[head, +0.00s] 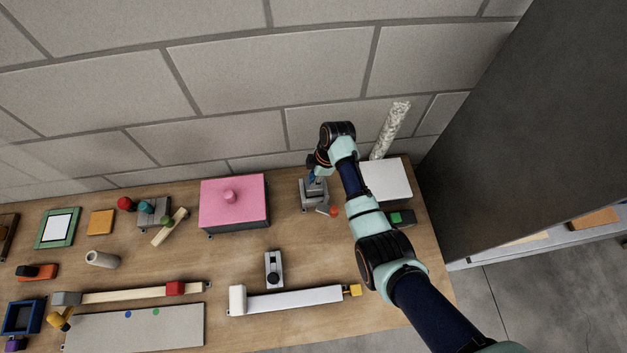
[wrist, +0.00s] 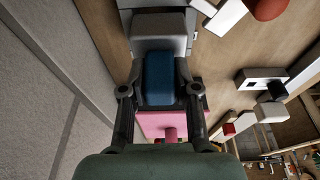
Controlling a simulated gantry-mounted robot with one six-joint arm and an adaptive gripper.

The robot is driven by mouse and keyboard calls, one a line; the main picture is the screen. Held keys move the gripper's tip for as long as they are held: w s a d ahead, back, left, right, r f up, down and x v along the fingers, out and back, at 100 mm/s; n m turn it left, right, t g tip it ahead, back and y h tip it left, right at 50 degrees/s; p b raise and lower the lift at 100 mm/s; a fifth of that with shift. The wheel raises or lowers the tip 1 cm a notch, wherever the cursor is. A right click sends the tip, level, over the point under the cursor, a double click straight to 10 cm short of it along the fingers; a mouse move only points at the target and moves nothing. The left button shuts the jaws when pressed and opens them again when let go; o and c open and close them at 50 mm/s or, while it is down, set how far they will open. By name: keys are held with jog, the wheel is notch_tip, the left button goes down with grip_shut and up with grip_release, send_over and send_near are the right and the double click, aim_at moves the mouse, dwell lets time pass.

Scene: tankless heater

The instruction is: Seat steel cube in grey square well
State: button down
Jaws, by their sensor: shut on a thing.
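My gripper (head: 315,177) is at the back of the bench, pointing down over a grey stepped block (head: 314,197), which looks like the one with the square well. In the wrist view, my gripper (wrist: 160,92) is shut on a steel-blue block (wrist: 158,75), apparently the steel cube. The grey block (wrist: 157,22) shows just beyond it. The well's opening is hidden, so I cannot tell whether the cube is above it or partly inside.
A pink box (head: 234,205) with a knob stands left of the grey block, and a white box (head: 386,181) right. A red ball-ended part (head: 333,211) sits in front. A long white bar (head: 293,299) lies nearer. The wall is close behind.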

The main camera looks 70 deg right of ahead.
jog(key=shift+f+b, duration=2.2)
jog(key=shift+f, duration=0.6)
dwell(2.0)
jog(key=c, duration=0.8)
grip_release()
jog(key=shift+o, duration=0.2)
jog(key=v, duration=1.2)
